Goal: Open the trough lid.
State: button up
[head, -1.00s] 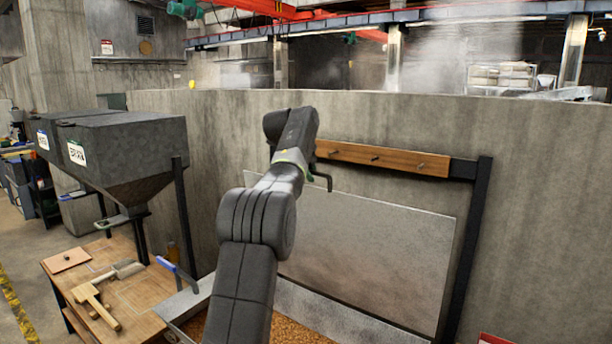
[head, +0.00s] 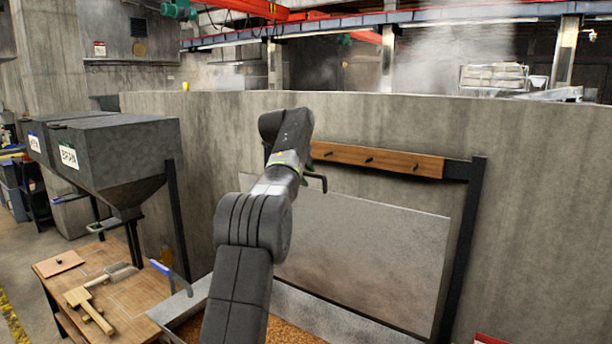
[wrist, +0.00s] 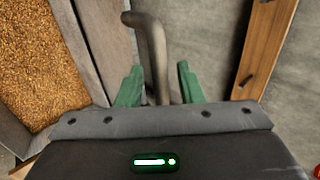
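The trough lid (head: 365,260) is a broad pale grey metal sheet. In the head view it stands raised and leans back near the concrete wall, with brown grain (head: 300,330) uncovered below it. The grain also shows at the left of the wrist view (wrist: 40,65). A dark bent handle (head: 319,180) shows beside my arm at the lid's top edge. In the wrist view the handle (wrist: 155,50) stands between the green fingers of my gripper (wrist: 160,75), which are apart, with a visible gap on the right side. My arm hides the gripper in the head view.
A wooden rail with pegs (head: 380,160) is fixed above the lid, with a dark post (head: 463,250) at its right. A wooden table (head: 125,318) with a mallet (head: 90,300) and a blue-handled tool (head: 168,272) is at the left, below a grey hopper (head: 115,150).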

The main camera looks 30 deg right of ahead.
jog(key=v, duration=1.3)
jog(key=shift+a+r, duration=0.2)
jog(key=shift+f, duration=0.1)
jog(key=x, duration=1.3)
jog(key=shift+d+f, duration=0.15)
jog(key=shift+d, duration=0.1)
